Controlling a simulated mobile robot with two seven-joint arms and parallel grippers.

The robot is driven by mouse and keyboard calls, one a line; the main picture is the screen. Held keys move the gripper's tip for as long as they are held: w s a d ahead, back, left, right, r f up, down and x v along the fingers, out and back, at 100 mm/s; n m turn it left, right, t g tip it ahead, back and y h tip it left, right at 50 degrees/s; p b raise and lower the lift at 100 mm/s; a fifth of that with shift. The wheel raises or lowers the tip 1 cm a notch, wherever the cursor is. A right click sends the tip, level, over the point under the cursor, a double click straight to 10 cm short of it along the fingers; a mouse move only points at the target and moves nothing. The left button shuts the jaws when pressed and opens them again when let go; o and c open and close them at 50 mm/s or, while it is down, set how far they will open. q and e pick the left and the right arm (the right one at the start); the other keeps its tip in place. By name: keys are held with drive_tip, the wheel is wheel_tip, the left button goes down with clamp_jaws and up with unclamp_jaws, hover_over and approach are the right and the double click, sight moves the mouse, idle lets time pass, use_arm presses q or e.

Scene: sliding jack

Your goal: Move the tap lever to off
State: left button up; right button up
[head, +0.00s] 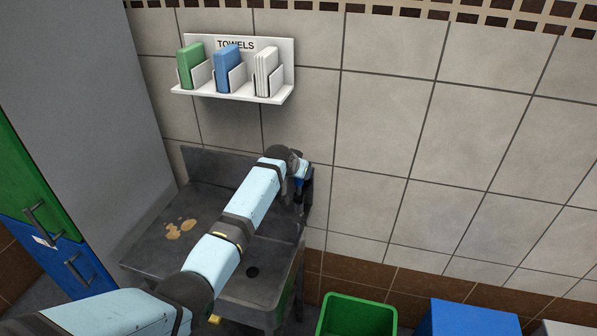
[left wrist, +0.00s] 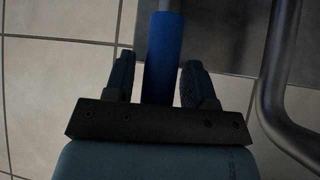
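The tap lever (left wrist: 163,52) shows in the left wrist view as an upright blue cylinder on a grey metal stem. My left gripper (left wrist: 158,75) is open, with one dark finger on each side of the lever and a visible gap on both sides. In the head view my left arm reaches over the metal sink (head: 228,283) to the wall, and my left gripper (head: 303,190) is at the sink's back right corner. My wrist hides most of the tap there. A curved metal pipe (left wrist: 278,75) stands right of the lever in the left wrist view. My right gripper is not in view.
A white towel shelf (head: 232,92) with green, blue and white towels hangs on the tiled wall above. A brownish stain (head: 182,229) lies on the sink's left side. A green bin (head: 357,316) and a blue bin (head: 470,318) stand right of the sink.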

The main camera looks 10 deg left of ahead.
use_arm(q)
drive_tip(key=shift+o, duration=0.2)
drive_tip(key=shift+f, duration=0.1)
drive_tip(key=v, duration=1.3)
drive_tip(key=shift+s+r+b, duration=0.2)
drive_tip(key=shift+r+b, duration=0.1)
drive_tip(key=shift+b, duration=0.1)
drive_tip(key=shift+a, duration=0.15)
